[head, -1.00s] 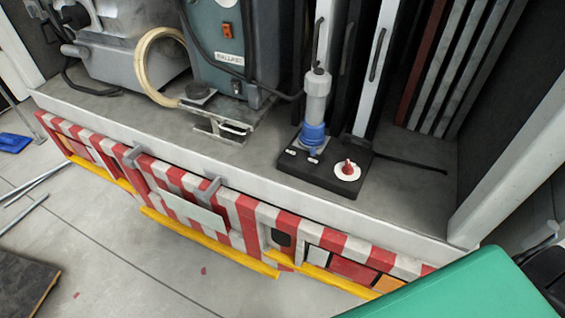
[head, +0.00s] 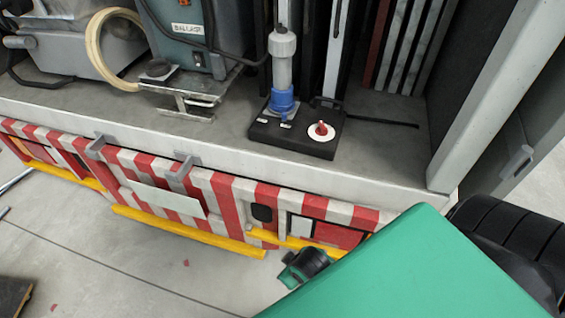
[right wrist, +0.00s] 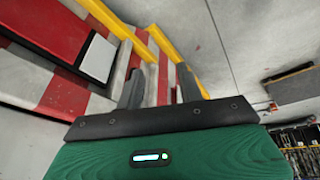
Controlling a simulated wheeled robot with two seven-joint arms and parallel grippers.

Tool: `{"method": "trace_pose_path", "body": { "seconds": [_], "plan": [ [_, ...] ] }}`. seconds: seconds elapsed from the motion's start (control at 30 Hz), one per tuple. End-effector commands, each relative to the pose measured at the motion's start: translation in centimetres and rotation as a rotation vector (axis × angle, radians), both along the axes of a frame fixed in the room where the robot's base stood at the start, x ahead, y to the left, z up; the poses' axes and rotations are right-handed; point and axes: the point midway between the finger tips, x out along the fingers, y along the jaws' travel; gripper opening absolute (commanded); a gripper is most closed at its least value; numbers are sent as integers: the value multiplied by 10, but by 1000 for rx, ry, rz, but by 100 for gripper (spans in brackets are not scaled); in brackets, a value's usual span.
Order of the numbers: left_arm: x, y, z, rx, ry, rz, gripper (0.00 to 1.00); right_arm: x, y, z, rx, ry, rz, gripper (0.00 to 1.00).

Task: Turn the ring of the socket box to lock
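The black socket box (head: 265,130) sits on the truck bed near its front edge in the head view. A blue ring (head: 281,102) stands upright on it, around the base of a grey plug (head: 283,68). A red knob (head: 321,129) on a white disc is on the box's right part. I cannot tell the ring's turn angle. My green right arm is at lower right in the head view, apart from the box. In the right wrist view, my right gripper (right wrist: 161,84) shows two dark fingers spread with nothing between them. My left gripper is out of view.
The red-and-white striped bumper (head: 230,200) and yellow bars (head: 190,232) run below the bed edge. A teal machine (head: 185,35) stands left of the box. Upright panels are behind it, and a white post (head: 495,90) is at right. The bed around the box's front is clear.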

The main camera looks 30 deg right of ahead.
Motion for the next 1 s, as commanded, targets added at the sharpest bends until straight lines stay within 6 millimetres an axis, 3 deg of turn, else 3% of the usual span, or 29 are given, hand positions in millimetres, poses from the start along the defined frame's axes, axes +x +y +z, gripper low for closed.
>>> {"method": "trace_pose_path", "body": {
  "seconds": [0.13,0.2,0.3,0.5,0.63,0.8,1.0],
  "plan": [
    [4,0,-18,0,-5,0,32,55,8,81,-89,-233,126,37],
    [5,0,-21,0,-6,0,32,88,16,126,-167,-393,220,37],
    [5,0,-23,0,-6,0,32,126,30,178,-280,-593,342,37],
    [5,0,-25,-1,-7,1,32,185,72,279,-568,-1002,602,37],
    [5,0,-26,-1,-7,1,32,205,109,338,-801,-1266,783,37],
    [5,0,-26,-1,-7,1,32,209,162,395,-1145,-1580,1023,37],
    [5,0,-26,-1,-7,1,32,195,218,422,-1597,-1894,1320,37]
  ]
}}
